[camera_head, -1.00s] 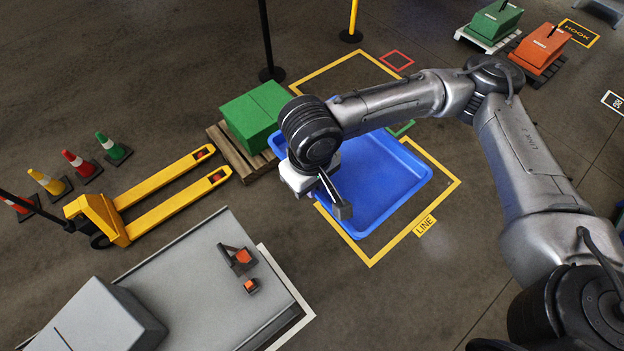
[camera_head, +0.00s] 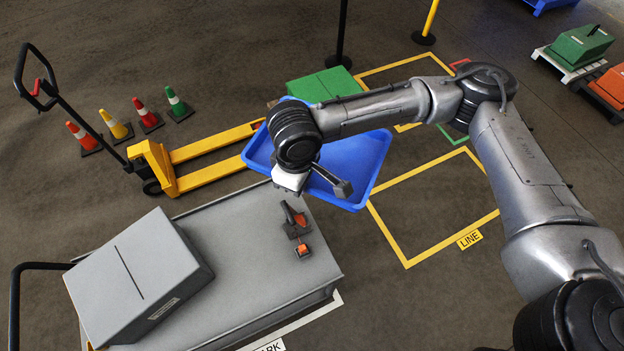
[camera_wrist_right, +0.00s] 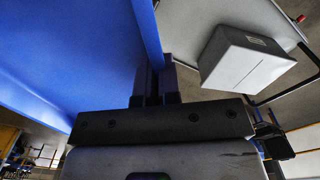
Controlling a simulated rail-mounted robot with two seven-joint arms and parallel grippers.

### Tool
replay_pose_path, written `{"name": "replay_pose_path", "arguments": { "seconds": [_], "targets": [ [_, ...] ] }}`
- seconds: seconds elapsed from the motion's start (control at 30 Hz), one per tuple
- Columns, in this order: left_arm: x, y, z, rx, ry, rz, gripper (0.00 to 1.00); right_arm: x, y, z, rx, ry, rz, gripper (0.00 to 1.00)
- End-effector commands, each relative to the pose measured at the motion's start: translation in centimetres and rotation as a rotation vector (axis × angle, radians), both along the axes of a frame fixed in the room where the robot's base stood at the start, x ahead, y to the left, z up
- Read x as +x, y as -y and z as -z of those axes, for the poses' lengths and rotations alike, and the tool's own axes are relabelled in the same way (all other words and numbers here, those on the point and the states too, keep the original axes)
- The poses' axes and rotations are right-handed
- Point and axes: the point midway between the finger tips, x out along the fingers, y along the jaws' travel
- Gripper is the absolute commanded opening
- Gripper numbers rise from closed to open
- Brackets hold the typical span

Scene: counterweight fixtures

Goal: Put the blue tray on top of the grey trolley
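The blue tray (camera_head: 358,158) is in the air beyond the far edge of the grey trolley (camera_head: 235,290) in the head view, partly hidden by my right arm. My right gripper (camera_wrist_right: 157,82) is shut on the tray's rim; in the right wrist view the blue wall runs between its fingers. The tray looks roughly level. My left gripper is not in view.
A yellow pallet jack (camera_head: 155,165) stands beyond the trolley, with several cones (camera_head: 118,124) behind it. A green block (camera_head: 322,84) is behind the tray. The yellow floor frame marked LINE (camera_head: 468,239) is empty. The trolley's middle and right are mostly clear.

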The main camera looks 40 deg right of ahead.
Motion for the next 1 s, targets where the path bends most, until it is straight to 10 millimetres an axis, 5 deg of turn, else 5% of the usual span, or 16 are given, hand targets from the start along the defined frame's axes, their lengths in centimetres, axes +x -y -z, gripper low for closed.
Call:
{"name": "replay_pose_path", "arguments": {
  "seconds": [0.03,0.1,1.0],
  "targets": [
    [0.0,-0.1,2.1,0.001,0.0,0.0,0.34,0.8,-0.5,2.7,0.0,0.0,-0.078,0.0],
    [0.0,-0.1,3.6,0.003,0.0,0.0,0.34,1.8,-0.9,5.1,-0.001,0.0,-0.203,0.0],
    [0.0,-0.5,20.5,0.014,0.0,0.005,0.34,12.9,-5.2,33.0,-0.003,0.0,-1.767,0.0]
  ]
}}
